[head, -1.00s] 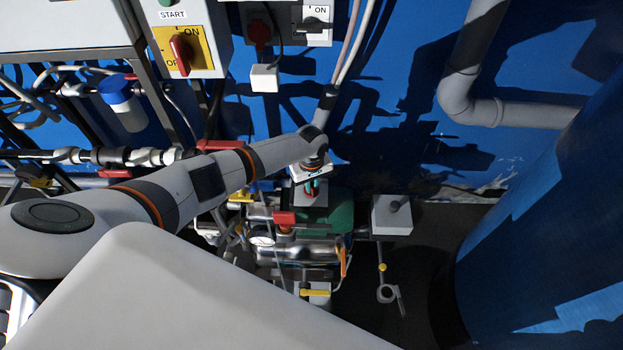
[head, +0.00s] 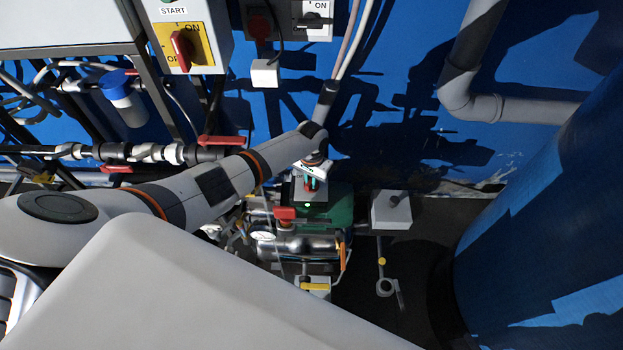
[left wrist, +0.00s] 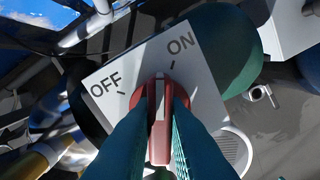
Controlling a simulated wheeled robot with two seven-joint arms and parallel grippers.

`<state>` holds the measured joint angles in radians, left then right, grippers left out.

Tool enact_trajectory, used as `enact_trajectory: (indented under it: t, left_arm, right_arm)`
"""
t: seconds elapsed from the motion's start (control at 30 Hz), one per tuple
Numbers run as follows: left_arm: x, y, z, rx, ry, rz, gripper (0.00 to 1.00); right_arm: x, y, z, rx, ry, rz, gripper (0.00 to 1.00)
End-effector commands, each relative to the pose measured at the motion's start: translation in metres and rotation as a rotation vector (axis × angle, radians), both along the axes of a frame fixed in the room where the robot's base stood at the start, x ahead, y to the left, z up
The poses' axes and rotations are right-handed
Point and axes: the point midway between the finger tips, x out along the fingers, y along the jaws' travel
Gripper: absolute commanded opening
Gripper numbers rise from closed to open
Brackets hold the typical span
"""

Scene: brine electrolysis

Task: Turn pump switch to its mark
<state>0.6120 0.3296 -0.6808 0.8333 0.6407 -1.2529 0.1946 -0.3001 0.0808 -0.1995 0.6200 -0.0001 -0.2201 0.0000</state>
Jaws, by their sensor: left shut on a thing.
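The pump switch is a red knob (left wrist: 159,125) on a white plate (left wrist: 206,92) marked OFF at left and ON at upper right. In the left wrist view, my left gripper (left wrist: 161,108) has its teal fingers on both sides of the knob's bar and is shut on it. The bar's far end points up the picture, between the two marks and nearer ON; I cannot tell whether it lines up exactly. In the head view, my left gripper (head: 311,185) reaches down to the switch box (head: 318,197), where a small green light shows. My right gripper is not in view.
A green pump body (head: 341,208) sits beside the switch box. Red valve handles (head: 222,140) and a grey box (head: 391,211) are near. A yellow-plated START panel switch (head: 183,47) is at upper left. A large blue tank (head: 560,210) stands at right.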

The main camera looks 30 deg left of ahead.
Motion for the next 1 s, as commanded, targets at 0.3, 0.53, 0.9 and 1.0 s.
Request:
enact_trajectory:
  t: [0.3, 0.53, 0.9, 1.0]
  left_arm:
    - [0.0011, 0.0005, 0.001, 0.001, -0.003, -0.207, 0.0]
    - [0.0013, 0.0003, 0.0013, 0.0, -0.003, -0.284, 0.0]
    - [0.0016, 0.0002, 0.0015, 0.0, -0.004, -0.31, 0.0]
    - [0.0017, 0.0002, 0.0016, 0.0, -0.005, -0.31, 0.0]
  right_arm:
    - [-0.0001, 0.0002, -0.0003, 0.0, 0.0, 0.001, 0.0]
    - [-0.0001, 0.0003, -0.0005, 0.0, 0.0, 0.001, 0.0]
    - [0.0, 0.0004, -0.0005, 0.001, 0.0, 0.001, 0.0]
    - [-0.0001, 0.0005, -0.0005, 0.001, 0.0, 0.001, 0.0]
